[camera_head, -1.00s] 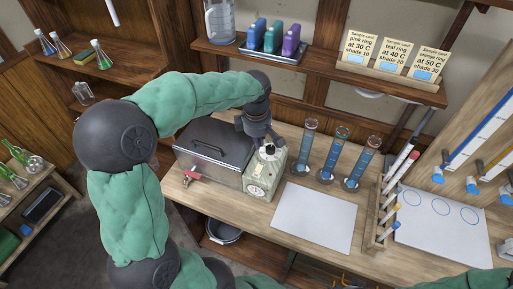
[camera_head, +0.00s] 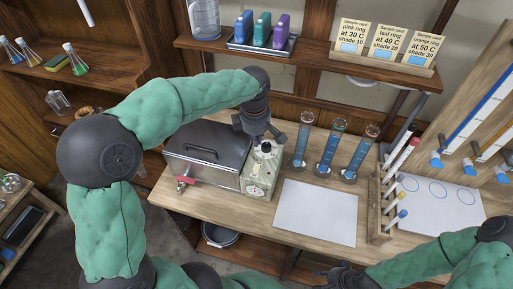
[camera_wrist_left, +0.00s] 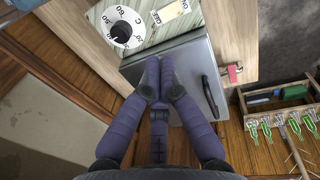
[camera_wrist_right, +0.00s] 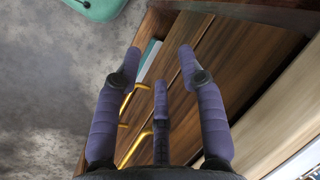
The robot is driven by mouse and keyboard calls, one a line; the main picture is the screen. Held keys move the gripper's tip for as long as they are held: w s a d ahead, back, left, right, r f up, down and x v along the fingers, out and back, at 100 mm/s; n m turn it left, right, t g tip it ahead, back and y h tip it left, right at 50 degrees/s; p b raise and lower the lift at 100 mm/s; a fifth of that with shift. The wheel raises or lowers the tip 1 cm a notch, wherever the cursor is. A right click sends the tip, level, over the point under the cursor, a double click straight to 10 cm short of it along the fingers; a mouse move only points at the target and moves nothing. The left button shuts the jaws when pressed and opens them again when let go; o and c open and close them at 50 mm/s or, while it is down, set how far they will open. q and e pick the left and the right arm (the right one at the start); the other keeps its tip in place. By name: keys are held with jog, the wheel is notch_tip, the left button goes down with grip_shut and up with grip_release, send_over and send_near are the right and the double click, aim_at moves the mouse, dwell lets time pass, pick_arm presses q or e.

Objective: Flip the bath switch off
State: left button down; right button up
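The bath (camera_head: 208,150) is a grey lidded metal box on the bench, with a pale control box (camera_head: 257,186) at its right end. In the left wrist view the control box (camera_wrist_left: 147,38) shows a white and black dial (camera_wrist_left: 122,30) and a small pale switch plate (camera_wrist_left: 170,12) with lettering; the switch position is too small to tell. My left gripper (camera_head: 262,140) is above the control box in the head view. In the left wrist view its fingertips (camera_wrist_left: 155,75) are together, with nothing between them. My right gripper (camera_wrist_right: 162,50) is open and empty, low at the bench's front.
Three blue-filled cylinders (camera_head: 328,150) stand right of the control box. A white sheet (camera_head: 315,212) lies in front of them. A wooden rack (camera_head: 385,195) stands further right. A shelf (camera_head: 310,58) hangs above.

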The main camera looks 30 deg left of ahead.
aim_at(258, 164)
pick_arm(q)
jog(key=f, duration=0.4)
jog(key=w+f+b, duration=0.1)
jog(key=f, duration=0.8)
jog(key=shift+w+a+b, duration=0.15)
jog(key=shift+w+b, duration=0.1)
jog(key=shift+b, duration=0.15)
jog(key=shift+w+f+b, duration=0.1)
jog(key=shift+f+b, duration=0.4)
jog(key=shift+b, duration=0.1)
jog(key=shift+r, duration=0.15)
jog(key=shift+s, duration=0.2)
